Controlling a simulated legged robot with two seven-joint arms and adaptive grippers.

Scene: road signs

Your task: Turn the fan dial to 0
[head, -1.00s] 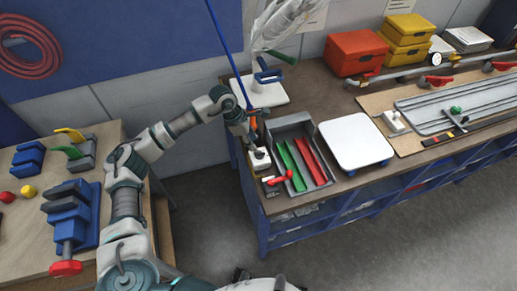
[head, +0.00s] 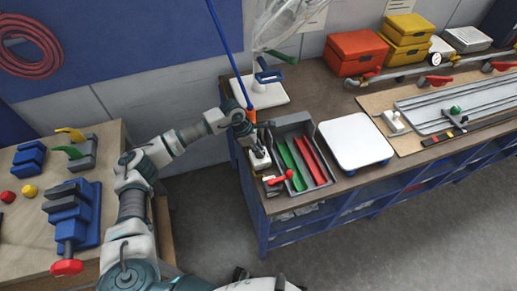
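A small white box (head: 260,162) stands at the near left corner of the right-hand bench; it may be the one with the fan dial, but no markings or pointer can be read at this size. My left gripper (head: 257,145) reaches down just above it, its fingers over or touching its top. The gripper covers any knob there, and I cannot tell whether its fingers are open or shut. Another small white box (head: 394,121) with a knob sits farther right on a wooden board.
A grey tray (head: 328,180) with red and green strips lies right of my gripper, with a red-handled clamp (head: 281,178) in front. A blue pole (head: 229,50) stands behind it. A white scale (head: 354,141) lies farther right. A blue vise (head: 73,215) is on the left bench.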

